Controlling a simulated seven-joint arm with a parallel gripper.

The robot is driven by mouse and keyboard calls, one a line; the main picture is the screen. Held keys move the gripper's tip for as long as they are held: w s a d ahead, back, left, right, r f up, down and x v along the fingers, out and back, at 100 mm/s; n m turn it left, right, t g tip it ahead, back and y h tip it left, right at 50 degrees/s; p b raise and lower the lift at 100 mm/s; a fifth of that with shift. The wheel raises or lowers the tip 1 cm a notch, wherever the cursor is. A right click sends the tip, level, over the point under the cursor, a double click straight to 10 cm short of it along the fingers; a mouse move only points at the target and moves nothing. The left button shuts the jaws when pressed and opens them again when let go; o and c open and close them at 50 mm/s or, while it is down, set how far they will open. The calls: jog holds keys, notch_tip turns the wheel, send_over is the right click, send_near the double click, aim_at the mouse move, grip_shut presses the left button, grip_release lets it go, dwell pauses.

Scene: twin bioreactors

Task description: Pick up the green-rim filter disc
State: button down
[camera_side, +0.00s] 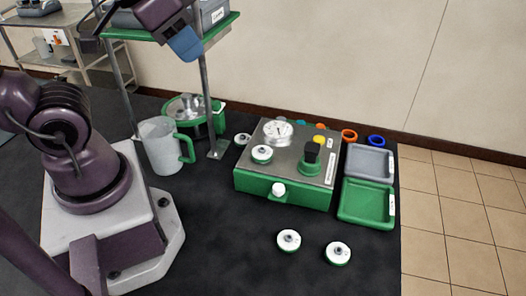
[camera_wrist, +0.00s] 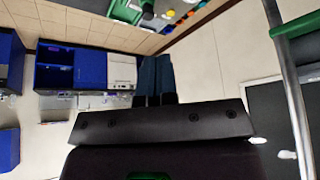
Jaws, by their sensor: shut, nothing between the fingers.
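White filter discs with green rims lie in the side view. One (camera_side: 289,240) is on the dark bench in front of the green box, and another (camera_side: 338,253) is to its right. A similar disc (camera_side: 262,154) sits on top of the box (camera_side: 281,191). One more disc (camera_side: 242,139), its rim hard to make out, is at the box's back left. My gripper (camera_side: 186,45), with blue fingers, is high at the top of the side view, well above the bench and far from the discs. Its fingers (camera_wrist: 155,80) are together and empty in the wrist view.
A shelf (camera_side: 219,28) on metal posts stands near my gripper. A jug (camera_side: 162,145) with a green handle is left of the box. A grey tray (camera_side: 370,163) and a green tray (camera_side: 367,203) are on the right. The front bench is mostly clear.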

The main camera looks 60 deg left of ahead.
jog(key=shift+c, duration=1.8)
grip_release()
